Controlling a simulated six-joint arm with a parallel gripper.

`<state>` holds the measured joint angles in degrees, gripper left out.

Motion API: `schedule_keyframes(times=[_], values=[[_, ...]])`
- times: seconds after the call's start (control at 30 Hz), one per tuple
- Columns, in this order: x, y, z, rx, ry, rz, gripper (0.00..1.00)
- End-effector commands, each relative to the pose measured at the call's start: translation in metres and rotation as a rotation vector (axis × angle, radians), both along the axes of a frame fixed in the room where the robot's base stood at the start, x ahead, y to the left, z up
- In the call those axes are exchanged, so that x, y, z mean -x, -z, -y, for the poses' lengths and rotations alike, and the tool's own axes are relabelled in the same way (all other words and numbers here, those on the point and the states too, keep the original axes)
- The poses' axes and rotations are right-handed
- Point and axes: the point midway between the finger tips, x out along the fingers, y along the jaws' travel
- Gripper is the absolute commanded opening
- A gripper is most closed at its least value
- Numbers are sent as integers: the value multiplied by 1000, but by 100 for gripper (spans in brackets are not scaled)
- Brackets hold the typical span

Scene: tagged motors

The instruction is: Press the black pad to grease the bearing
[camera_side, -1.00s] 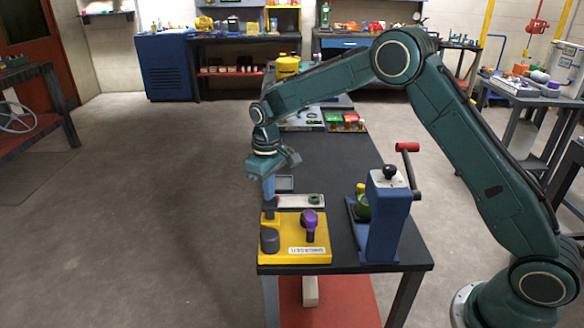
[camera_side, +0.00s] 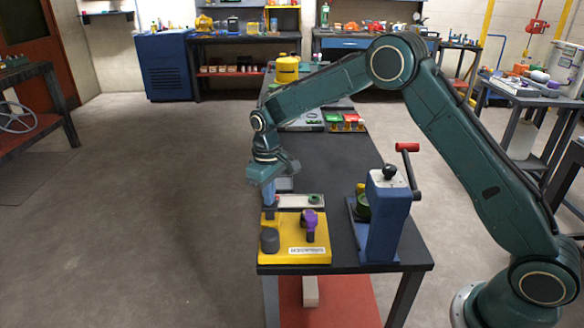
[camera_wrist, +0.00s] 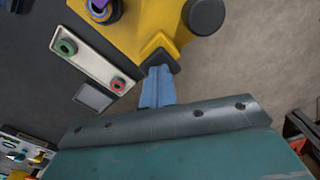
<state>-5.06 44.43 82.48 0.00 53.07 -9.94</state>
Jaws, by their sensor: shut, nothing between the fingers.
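The yellow greaser base (camera_side: 290,257) stands on the near end of the dark bench. At its far left corner is a small yellow post (camera_wrist: 152,44), with a dark patch (camera_wrist: 163,56) that looks like the black pad, partly hidden by my fingers. My gripper (camera_side: 269,205) points down at this post, shut and empty; it also shows in the wrist view (camera_wrist: 158,75). I cannot tell whether the tips touch the pad. A dark round cylinder (camera_side: 270,240) stands on the near left of the base. A purple-topped part (camera_side: 310,219) stands to its right; a bearing is not clearly visible.
A blue press (camera_side: 386,222) with a red-handled lever (camera_side: 407,147) stands right of the base. A pale strip (camera_wrist: 92,58) with green and red rings lies behind the base. A yellow can (camera_side: 287,68) and small bins stand farther back. The bench middle is clear.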

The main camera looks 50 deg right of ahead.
Motion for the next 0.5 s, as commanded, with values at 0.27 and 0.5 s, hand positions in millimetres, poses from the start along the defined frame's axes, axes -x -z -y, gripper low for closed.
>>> schedule_keyframes(times=[0.27,0.5], values=[[0,11,0,0,0,-1,0],[0,19,0,1,0,-2,0]])
